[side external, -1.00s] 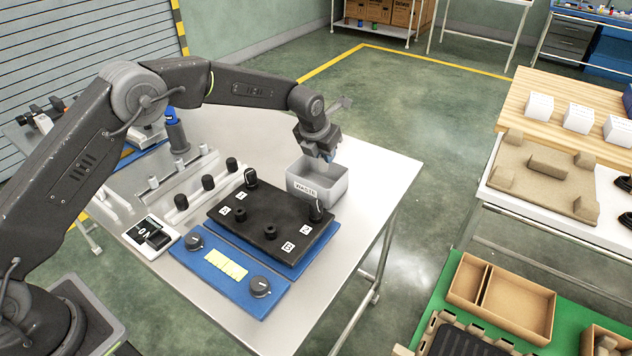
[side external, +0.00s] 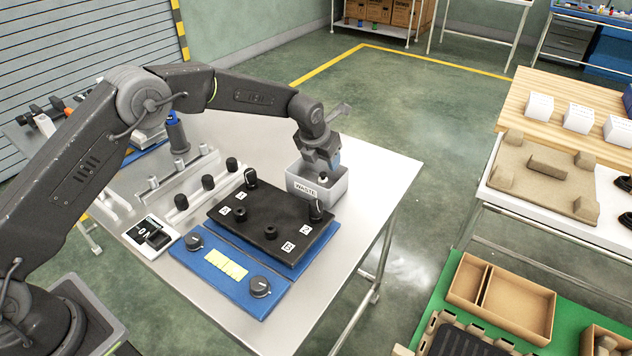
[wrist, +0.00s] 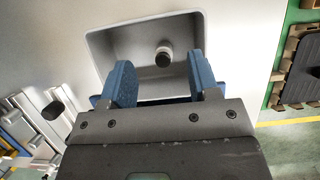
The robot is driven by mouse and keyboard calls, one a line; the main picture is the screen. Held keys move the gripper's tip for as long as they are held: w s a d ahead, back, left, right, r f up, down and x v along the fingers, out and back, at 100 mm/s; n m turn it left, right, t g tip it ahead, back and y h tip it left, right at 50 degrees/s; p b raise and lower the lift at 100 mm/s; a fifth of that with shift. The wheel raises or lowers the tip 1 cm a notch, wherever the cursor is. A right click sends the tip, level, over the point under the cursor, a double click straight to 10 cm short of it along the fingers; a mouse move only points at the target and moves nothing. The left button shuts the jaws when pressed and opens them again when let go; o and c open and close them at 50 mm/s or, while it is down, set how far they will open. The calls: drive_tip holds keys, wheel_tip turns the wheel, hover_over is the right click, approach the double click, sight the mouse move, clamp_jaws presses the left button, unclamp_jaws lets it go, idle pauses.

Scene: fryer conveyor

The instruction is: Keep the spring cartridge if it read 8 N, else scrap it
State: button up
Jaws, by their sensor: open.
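My gripper (side external: 325,171) is over the grey waste bin (side external: 335,193), which has a WASTE label on its near wall. In the wrist view my gripper's two blue fingers (wrist: 163,82) are spread apart with nothing between them. Beyond the fingertips, a small dark cylinder with a pale end (wrist: 163,57), seemingly the spring cartridge, shows inside the bin (wrist: 128,42). I cannot tell whether it rests on the bin floor. In the side view the bin's inside is hidden. A small meter (side external: 153,234) stands at the table's left; its reading is not clear.
A black board (side external: 255,217) with several black knobs and marked tags lies in front of the bin. A blue panel (side external: 220,285) with two dials and yellow labels is nearer. The table right of the bin is clear.

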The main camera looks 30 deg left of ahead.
drive_tip(key=v, duration=1.4)
drive_tip(key=shift+s, duration=0.1)
drive_tip(key=s+a+r+n, duration=0.2)
drive_tip(key=s+r+n, duration=0.4)
drive_tip(key=s+n, duration=0.3)
drive_tip(key=s+a+r+n, duration=0.2)
drive_tip(key=s+r+n, duration=0.3)
drive_tip(key=s+n, duration=0.4)
drive_tip(key=s+a+f+n+t, duration=0.1)
drive_tip(key=s+a+f+n, duration=0.1)
drive_tip(key=s+n, duration=1.6)
drive_tip(key=shift+s+a+f, duration=0.2)
drive_tip(key=shift+s+f, duration=0.45)
